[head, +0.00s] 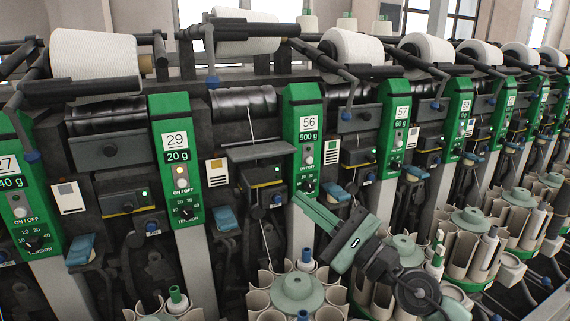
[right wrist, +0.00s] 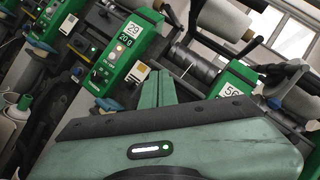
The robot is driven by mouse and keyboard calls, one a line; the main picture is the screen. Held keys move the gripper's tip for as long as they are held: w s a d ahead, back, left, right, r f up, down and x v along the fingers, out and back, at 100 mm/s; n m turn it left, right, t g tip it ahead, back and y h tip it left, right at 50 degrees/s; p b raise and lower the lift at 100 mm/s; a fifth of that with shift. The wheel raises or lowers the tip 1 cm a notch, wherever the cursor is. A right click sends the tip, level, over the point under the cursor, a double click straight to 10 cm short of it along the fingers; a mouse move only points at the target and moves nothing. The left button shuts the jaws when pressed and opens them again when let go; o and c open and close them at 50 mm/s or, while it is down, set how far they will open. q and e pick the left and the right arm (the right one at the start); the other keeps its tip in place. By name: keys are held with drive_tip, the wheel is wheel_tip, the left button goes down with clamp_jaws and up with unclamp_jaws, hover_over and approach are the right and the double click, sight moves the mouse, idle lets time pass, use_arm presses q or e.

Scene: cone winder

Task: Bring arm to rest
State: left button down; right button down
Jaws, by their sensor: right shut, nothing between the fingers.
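My right gripper (head: 304,198) is green, with its arm coming in from the lower right in the head view. Its fingers are shut with nothing between them and point up and left, in front of the winding unit numbered 56 (head: 308,122). In the right wrist view the closed fingers (right wrist: 157,80) stand up from the green gripper body, with the units 29 (right wrist: 134,30) and 56 (right wrist: 232,93) behind them. I cannot tell whether the fingertips touch the machine. My left gripper is not in view.
The winder's row of green panels runs off to the right, with white yarn cones (head: 95,54) on top. Round magazines with beige pockets (head: 258,300) stand low in front, close to my right gripper. A thread (head: 251,122) hangs between units 29 and 56.

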drive_tip(key=s+d+f+m+t+h, duration=0.1)
drive_tip(key=d+f+m+t+h, duration=0.4)
drive_tip(key=m, duration=1.1)
drive_tip(key=s+d+f+m+t+h, duration=0.1)
drive_tip(key=d+f+m+h, duration=0.4)
drive_tip(key=d+m+h, duration=0.9)
drive_tip(key=s+a+f+m+g, duration=0.1)
drive_tip(key=s+f+m+g, duration=0.3)
drive_tip(key=f+m, duration=0.65)
drive_tip(key=s+a+f+m+g+y, duration=0.1)
drive_tip(key=s+a+f+m+g, duration=0.1)
drive_tip(key=s+f+m+g, duration=0.65)
drive_tip(key=s+a+f+m+g+y, duration=0.15)
drive_tip(key=s+f+m+g, duration=0.25)
drive_tip(key=s+f, duration=0.95)
drive_tip(key=s+f+g+p, duration=0.1)
drive_tip(key=s+f, duration=0.2)
drive_tip(key=f, duration=0.8)
drive_tip(key=s+f+g+p, duration=0.1)
drive_tip(key=s+f, duration=0.2)
drive_tip(key=f, duration=0.9)
drive_tip(key=s+d+f+p, duration=0.1)
drive_tip(key=s+d+f, duration=0.2)
drive_tip(key=s+f, duration=1)
drive_tip(key=s+g, duration=0.1)
drive_tip(key=s, duration=0.2)
drive_tip(key=shift+d, duration=0.2)
